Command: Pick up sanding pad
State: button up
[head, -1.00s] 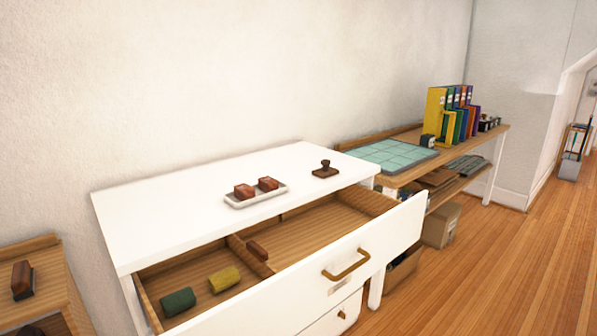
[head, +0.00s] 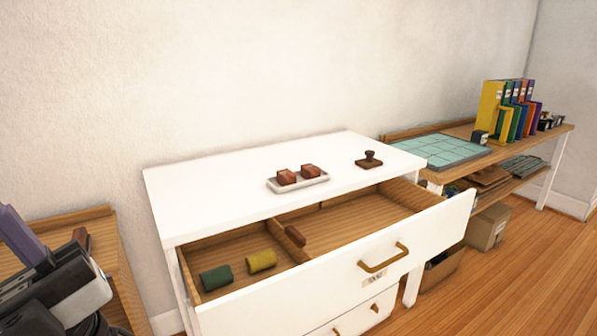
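No thing in view is plainly marked as the sanding pad, and I cannot tell which one it is. In the open drawer lie a dark green piece (head: 216,278), an olive-yellow piece (head: 261,261) and a small reddish-brown block (head: 295,236) by the divider. Two reddish-brown blocks sit on a white tray (head: 298,181) on the cabinet top. A brown block (head: 82,238) stands on the wooden stand at left, partly hidden by my arm. My gripper (head: 22,238) shows in part at the lower left edge, apart from the drawer's things; its opening cannot be made out.
The white cabinet (head: 215,200) has its top drawer (head: 350,262) pulled out, with a brass handle. A dark stamp (head: 369,159) stands on top. A wooden desk at right holds a teal mat (head: 455,150) and several binders (head: 508,108). Open floor (head: 500,265) lies at front right.

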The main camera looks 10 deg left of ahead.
aim_at(369, 162)
jog(key=i+l+u, duration=0.15)
jog(key=l, duration=0.25)
jog(key=i+l+u, duration=0.15)
jog(key=l, duration=0.3)
jog(key=i+l+u, duration=0.2)
jog(key=l, duration=0.25)
jog(key=i+l+u, duration=0.15)
jog(key=l, duration=0.3)
jog(key=i+l+u, duration=0.15)
jog(key=l, duration=0.35)
jog(key=i+l, duration=0.15)
jog(key=i, duration=0.3)
jog(key=i+l, duration=0.1)
jog(key=i, duration=0.4)
jog(key=i+l+u, duration=0.1)
jog(key=i, duration=0.35)
